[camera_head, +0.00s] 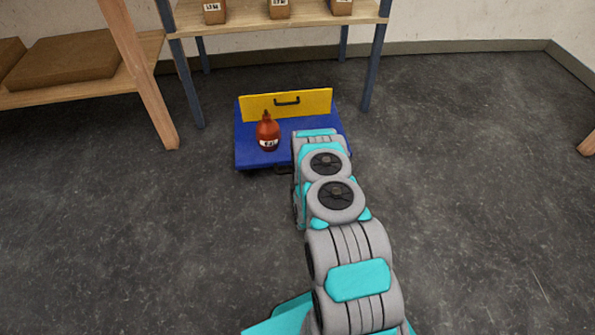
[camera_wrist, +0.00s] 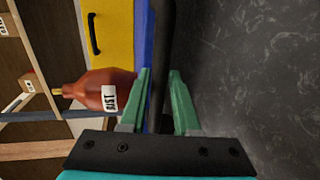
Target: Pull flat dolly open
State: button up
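The flat dolly (camera_head: 250,151) has a blue deck and a yellow upright panel at its back; it stands on the floor by the shelf legs. A red-brown labelled bottle (camera_head: 268,133) stands on the deck, and it also shows in the wrist view (camera_wrist: 92,90). In the wrist view a long black bar (camera_wrist: 161,60) runs along the dolly's blue edge (camera_wrist: 148,40). My gripper (camera_wrist: 160,80) has its two green fingers apart, one on each side of the bar, with narrow gaps beside it. In the head view my arm hides the gripper.
A wooden shelf (camera_head: 275,18) with blue legs and small boxes stands behind the dolly. A wooden rack with a flat brown box (camera_head: 70,59) is at the left. The grey floor (camera_head: 470,190) is clear at right and front left.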

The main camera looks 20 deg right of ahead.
jog(key=o, duration=0.3)
jog(key=v, duration=0.7)
jog(key=shift+s+a, duration=0.1)
jog(key=shift+s, duration=0.25)
jog(key=shift+w+r, duration=0.1)
jog(key=shift+r, duration=0.05)
